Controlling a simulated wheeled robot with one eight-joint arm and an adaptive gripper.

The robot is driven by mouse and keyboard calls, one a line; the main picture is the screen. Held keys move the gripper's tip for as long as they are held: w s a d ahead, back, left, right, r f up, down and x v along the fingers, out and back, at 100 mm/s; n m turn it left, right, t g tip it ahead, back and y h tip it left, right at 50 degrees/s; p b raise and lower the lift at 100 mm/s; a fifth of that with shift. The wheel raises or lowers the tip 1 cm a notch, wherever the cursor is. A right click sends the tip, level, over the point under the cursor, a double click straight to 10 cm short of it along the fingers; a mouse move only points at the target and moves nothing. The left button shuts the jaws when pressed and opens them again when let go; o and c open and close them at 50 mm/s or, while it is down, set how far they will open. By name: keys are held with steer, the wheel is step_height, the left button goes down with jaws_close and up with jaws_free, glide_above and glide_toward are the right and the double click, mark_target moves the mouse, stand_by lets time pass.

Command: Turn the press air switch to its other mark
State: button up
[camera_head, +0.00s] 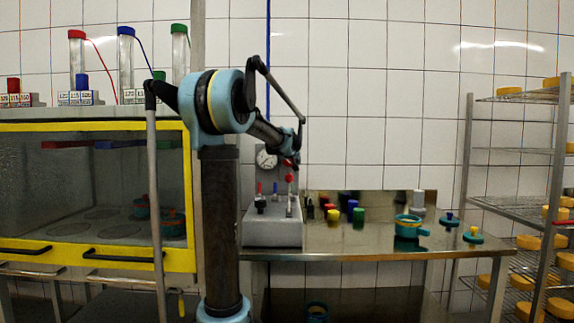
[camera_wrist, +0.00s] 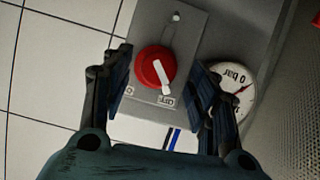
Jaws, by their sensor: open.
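The air switch is a red round knob (camera_wrist: 155,68) with a white pointer bar, on a grey plate (camera_wrist: 186,28) in the wrist view. The bar's lower end points toward a small label (camera_wrist: 165,101) that seems to read OFF, upside down. A second label (camera_wrist: 130,90) lies to its left, too small to read. My gripper (camera_wrist: 163,88) is open, with one finger on each side of the knob. Gaps show between the fingers and the knob. In the head view my gripper (camera_head: 289,160) is by the press, and my arm's end partly covers the switch area.
A pressure gauge (camera_head: 266,158) is close beside the switch; it also shows in the wrist view (camera_wrist: 234,88). The grey press base (camera_head: 272,234) stands below on a steel table (camera_head: 345,238) with coloured cylinders. A yellow-framed glass cabinet (camera_head: 90,255) is left; a cheese rack (camera_head: 545,215) is right.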

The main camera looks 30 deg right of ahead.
steer(key=shift+x, duration=0.9)
steer(key=shift+c, duration=0.5)
steer(key=c, duration=1)
steer(key=shift+o, duration=0.2)
steer(key=m, duration=0.1)
steer(key=m+t+y, duration=0.1)
steer(key=shift+s+d+m+y, duration=0.1)
steer(key=shift+d+m+y, duration=0.05)
steer(key=shift+m+y, duration=0.2)
steer(key=m, duration=0.1)
steer(key=m+t+y, duration=0.1)
steer(key=m, duration=0.1)
steer(key=shift+d+f+t+y, duration=0.1)
steer(key=shift+t+y, duration=0.15)
steer(key=shift+t, duration=0.05)
steer(key=m+t, duration=0.1)
steer(key=m+y, duration=0.1)
steer(key=m, duration=0.1)
steer(key=shift+s+f+m+t, duration=0.15)
steer(key=shift+m+t, duration=0.1)
steer(key=shift+t, duration=0.15)
steer(key=m+t, duration=0.1)
steer(key=m, duration=0.2)
steer(key=shift+f+m, duration=0.15)
steer(key=shift+m, duration=0.15)
steer(key=shift+t, duration=0.3)
